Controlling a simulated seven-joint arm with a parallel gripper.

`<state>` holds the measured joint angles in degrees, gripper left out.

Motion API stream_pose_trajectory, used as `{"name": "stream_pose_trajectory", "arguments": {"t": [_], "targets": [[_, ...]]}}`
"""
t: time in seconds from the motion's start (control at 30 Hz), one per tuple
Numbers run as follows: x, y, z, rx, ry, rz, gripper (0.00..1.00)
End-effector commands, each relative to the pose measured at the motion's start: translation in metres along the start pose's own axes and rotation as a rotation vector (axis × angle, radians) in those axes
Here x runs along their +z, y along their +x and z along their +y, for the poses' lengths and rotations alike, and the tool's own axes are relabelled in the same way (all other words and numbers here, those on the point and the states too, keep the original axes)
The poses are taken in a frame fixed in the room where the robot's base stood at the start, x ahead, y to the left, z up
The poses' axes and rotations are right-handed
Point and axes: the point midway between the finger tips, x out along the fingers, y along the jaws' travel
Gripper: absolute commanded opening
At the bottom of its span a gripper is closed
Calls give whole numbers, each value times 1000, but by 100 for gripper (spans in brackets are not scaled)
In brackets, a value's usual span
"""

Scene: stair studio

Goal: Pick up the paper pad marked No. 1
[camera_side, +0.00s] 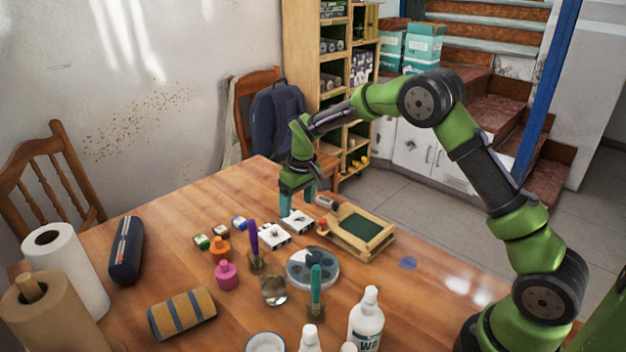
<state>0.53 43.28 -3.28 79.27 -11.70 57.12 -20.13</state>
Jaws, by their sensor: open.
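Two small white paper pads with dark markings lie on the wooden table (190,290). One pad (273,237) is left of and nearer the camera than the other pad (297,222). The markings are too small to read, so I cannot tell which is No. 1. My gripper (297,202) points down with its two teal fingers apart and nothing visible between them. It is just above or behind the right-hand pad; I cannot tell whether a fingertip touches it.
A wooden tray with a green bed (345,252) stands close right of the pads. A purple-handled tool (254,238) stands upright to the left. A round grey palette (313,268), a glass (274,290) and a white bottle (366,318) are nearer the camera.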

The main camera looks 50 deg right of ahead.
Motion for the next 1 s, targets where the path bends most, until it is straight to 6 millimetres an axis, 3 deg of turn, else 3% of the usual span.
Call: {"name": "stream_pose_trajectory", "arguments": {"t": [0.3,0.6,0.9,1.0], "targets": [[1,44,3,-1,1,-3,74],[1,48,3,0,1,0,74],[1,48,3,0,0,-1,30],[1,48,3,0,0,0,30]]}}
